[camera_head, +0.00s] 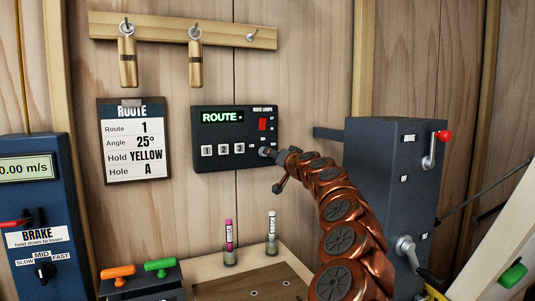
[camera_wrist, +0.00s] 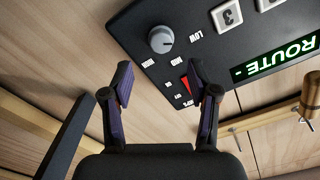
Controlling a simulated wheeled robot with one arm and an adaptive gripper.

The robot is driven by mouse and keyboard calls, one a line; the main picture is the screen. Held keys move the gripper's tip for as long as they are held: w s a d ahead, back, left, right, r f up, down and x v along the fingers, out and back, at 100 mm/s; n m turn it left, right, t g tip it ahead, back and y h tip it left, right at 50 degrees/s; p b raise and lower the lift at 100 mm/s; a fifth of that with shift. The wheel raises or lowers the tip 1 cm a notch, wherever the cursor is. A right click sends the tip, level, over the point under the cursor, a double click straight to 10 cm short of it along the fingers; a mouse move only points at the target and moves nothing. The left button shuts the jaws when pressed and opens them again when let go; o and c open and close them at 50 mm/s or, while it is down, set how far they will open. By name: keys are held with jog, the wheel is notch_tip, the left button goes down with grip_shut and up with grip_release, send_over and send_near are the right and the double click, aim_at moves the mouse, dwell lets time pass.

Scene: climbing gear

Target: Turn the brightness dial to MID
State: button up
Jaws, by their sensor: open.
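The brightness dial (camera_wrist: 160,39) is a round grey knob on the dark route lamps panel (camera_head: 216,131). LOW, MID and HIGH labels stand around it in the wrist view. Which label its pointer faces I cannot tell clearly. My gripper (camera_wrist: 161,73) is open and empty, its two fingers apart with the dial ahead of the gap between them, not gripped. In the head view, my gripper (camera_head: 276,156) is at the panel's lower right corner, and its fingers are too small to make out there.
The panel has a lit ROUTE display (camera_head: 221,117), numbered buttons (camera_head: 222,150) and a red switch (camera_head: 262,124), which shows near a finger in the wrist view. A brake box (camera_head: 43,215) stands left, a dark crank box (camera_head: 385,180) right.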

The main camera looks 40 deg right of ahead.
jog(key=p+x, duration=0.2)
jog(key=x, duration=0.4)
dwell(0.6)
jog(key=shift+w, duration=0.1)
grip_shut()
dwell(0.6)
